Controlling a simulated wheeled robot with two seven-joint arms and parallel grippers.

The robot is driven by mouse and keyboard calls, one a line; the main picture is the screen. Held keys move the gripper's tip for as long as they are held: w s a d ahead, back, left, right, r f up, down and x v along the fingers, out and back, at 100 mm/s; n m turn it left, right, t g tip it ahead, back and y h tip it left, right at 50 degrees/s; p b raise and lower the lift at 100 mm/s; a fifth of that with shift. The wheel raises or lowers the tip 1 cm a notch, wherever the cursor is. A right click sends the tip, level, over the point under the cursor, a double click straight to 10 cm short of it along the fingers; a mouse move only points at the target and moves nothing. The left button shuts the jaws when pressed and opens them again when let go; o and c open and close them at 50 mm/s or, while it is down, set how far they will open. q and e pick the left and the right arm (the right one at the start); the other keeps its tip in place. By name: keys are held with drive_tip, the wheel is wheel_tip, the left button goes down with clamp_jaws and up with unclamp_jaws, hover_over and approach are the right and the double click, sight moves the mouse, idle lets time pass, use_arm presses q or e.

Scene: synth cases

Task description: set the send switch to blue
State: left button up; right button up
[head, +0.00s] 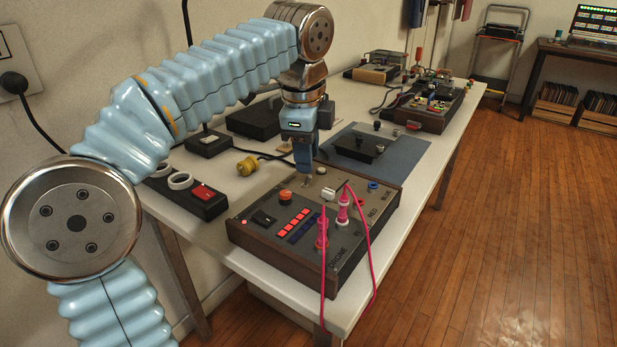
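A wood-sided control box (300,268) stands near the front of the bench. Small lettering on its top seems to read DRONE, RED and BLUE. A white knob or switch cap (328,193) sits on the panel, and a small metal lever (308,181) stands left of it. I cannot tell which is the send switch or how it is set. My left gripper (304,168) points down over the back of the panel, close above the small lever; I cannot tell whether it touches. Its fingers are seen edge-on, so the gap is unclear. My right gripper is not in view.
Pink cables (371,262) rise from pink plugs (343,208) on the box and hang over the bench edge. A power strip (198,200) lies left of the box. A blue-grey mat (405,155) with a dark device (360,148) lies behind it. Floor at right is clear.

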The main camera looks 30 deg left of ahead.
sight(309, 176)
use_arm(q)
drive_tip(key=x, duration=0.5)
drive_tip(key=shift+b, duration=0.35)
drive_tip(key=shift+c, duration=0.3)
clamp_jaws()
